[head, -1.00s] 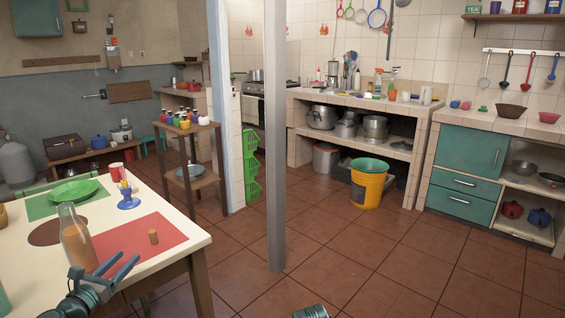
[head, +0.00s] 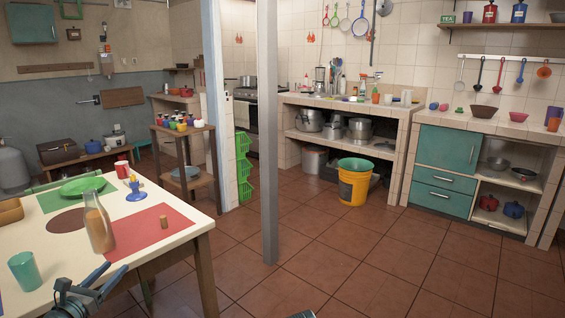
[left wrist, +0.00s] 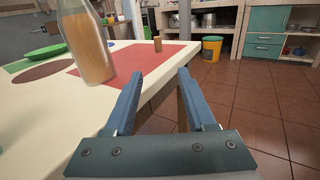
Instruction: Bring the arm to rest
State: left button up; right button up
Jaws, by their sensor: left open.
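My left gripper (head: 117,268) is at the bottom left of the head view, by the near edge of the white table (head: 180,222). Its blue fingers are apart. The left wrist view shows the open jaws (left wrist: 159,75) with nothing between them. The bottle of orange-brown liquid (head: 98,230) stands upright on the table beyond the gripper and apart from it; it also shows at the upper left of the left wrist view (left wrist: 86,45).
The table holds a red mat (head: 140,238), a small brown cylinder (head: 164,222), a blue candle holder (head: 136,194), a green plate (head: 83,186) and a teal cup (head: 25,272). A grey post (head: 268,150) stands right of the table. The tiled floor (head: 380,260) is open.

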pick_arm(q)
jog(key=d+f+m+g+h, duration=0.2)
jog(key=d+f+m+g, duration=0.3)
jog(key=d, duration=0.5)
jog(key=d+f+m+g+h, duration=0.15)
jog(key=d+f+m, duration=0.25)
jog(key=d+m, duration=0.45)
jog(key=d+f+m+g+h, duration=0.1)
jog(key=d+f+m+g, duration=0.4)
jog(key=d, duration=0.5)
jog(key=s+d+f+m+g+y, duration=0.3)
jog(key=s+d+f+m+y, duration=0.15)
jog(key=s+m, duration=0.35)
jog(key=s+d+f+m+g+y, duration=0.35)
jog(key=s+d+m, duration=0.3)
jog(key=m, duration=0.45)
notch_tip(320, 180, up, 31)
jog(key=a+p, duration=0.1)
jog(key=p, duration=2.9)
jog(key=shift+s+p, duration=0.3)
jog(key=shift+p, duration=0.05)
jog(key=shift+y, duration=0.25)
